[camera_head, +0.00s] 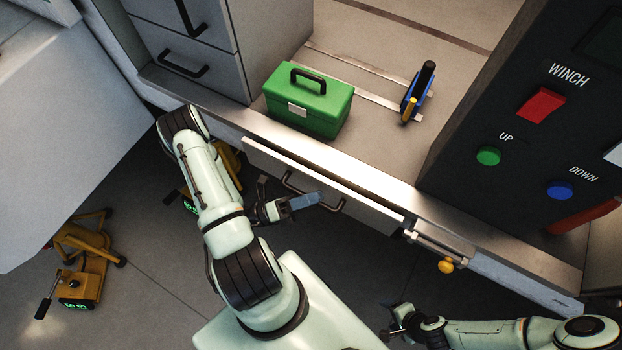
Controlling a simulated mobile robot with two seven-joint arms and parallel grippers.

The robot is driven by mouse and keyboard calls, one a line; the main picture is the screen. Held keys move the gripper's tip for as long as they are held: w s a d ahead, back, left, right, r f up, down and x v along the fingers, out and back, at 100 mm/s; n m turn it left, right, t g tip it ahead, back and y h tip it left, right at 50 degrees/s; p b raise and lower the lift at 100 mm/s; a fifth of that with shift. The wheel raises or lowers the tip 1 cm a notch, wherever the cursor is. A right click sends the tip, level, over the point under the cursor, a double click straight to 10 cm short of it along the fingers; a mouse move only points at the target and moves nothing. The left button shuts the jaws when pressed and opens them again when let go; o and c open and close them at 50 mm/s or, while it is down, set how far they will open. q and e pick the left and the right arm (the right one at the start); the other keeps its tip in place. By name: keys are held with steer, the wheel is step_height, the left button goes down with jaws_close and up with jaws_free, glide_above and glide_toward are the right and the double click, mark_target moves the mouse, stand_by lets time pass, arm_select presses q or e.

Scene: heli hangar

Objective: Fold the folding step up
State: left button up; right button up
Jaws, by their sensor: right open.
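The folding step (265,157) appears as a narrow pale panel along the front edge of the metal sill, seen steeply from above. A black bar handle (337,207) is on its front. My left gripper (312,200) is at this handle, with its blue-grey fingertips covering the bar's middle. Whether the fingers close around the bar is hidden. A latch with a yellow knob (446,266) sits at the right end of the panel. My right gripper (386,320) is open and empty, low in the picture, below and left of the knob.
A dark winch panel (520,130) rises at right. Yellow jacks (85,250) stand on the lower floor at left.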

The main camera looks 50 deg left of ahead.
arm_select(q)
steer(key=shift+a+f, duration=0.1)
steer(key=shift+f, duration=0.05)
stand_by(0.3)
steer(key=shift+s+a+f, duration=0.1)
steer(key=shift+s+f, duration=0.05)
steer(key=shift+s, duration=0.05)
steer(key=b+v, duration=0.4)
steer(key=v, duration=0.8)
steer(key=shift+s+a, duration=0.25)
steer(key=shift+s, duration=0.1)
arm_select(e)
steer(key=s+f, duration=0.4)
steer(key=f, duration=0.1)
steer(key=shift+s, duration=0.1)
steer(key=shift+g, duration=0.3)
